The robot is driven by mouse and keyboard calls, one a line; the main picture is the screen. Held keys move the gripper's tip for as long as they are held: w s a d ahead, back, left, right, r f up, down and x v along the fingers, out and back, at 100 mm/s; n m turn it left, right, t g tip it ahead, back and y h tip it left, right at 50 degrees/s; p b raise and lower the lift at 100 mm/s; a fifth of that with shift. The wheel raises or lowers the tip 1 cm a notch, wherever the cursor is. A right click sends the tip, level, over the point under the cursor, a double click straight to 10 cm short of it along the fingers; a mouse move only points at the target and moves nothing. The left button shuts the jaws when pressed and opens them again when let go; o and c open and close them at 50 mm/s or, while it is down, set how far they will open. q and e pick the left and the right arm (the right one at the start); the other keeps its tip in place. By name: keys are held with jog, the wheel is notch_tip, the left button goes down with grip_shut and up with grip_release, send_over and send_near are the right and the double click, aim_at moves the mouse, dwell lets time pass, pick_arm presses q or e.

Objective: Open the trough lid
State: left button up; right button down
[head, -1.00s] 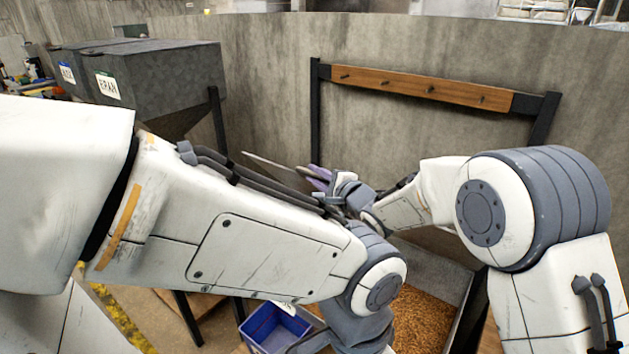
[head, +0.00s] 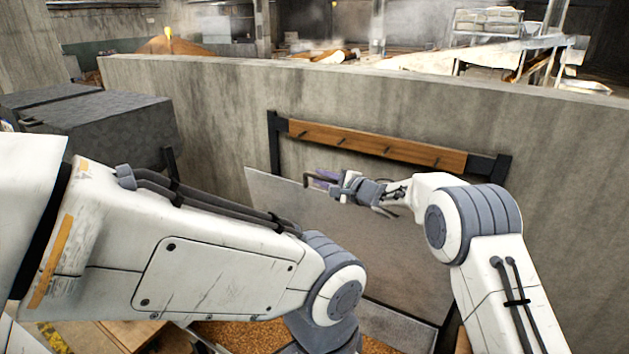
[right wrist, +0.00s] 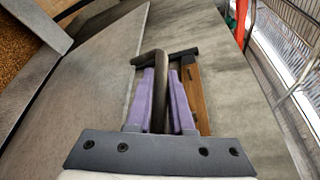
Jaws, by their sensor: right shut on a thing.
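The trough lid (head: 262,196) is a flat grey panel, raised steeply off the trough in the head view, its far side toward the concrete wall. My right gripper (head: 318,180) is at the lid's upper edge. In the right wrist view its purple fingers (right wrist: 160,100) are shut around the dark bent handle (right wrist: 153,62); the lid (right wrist: 85,85) fills the left. Brown grain (head: 250,335) shows in the trough at the bottom, and in the wrist view's upper left corner (right wrist: 14,45). My left arm crosses the front; its gripper is out of frame.
A wooden peg rail (head: 375,146) on a black frame stands behind the lid, close to my right gripper. A curved concrete wall (head: 220,100) runs behind it. Dark grey bins (head: 95,125) stand at the left. My left forearm hides part of the trough.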

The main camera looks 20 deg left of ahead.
jog(key=shift+w+d+r, duration=0.15)
jog(key=shift+w+r, duration=0.05)
jog(key=shift+w, duration=0.2)
jog(key=shift+w+d+r, duration=0.1)
jog(key=shift+w+r, duration=0.05)
jog(key=shift+w, duration=0.25)
jog(key=c, duration=0.8)
grip_release()
jog(key=shift+f, duration=0.1)
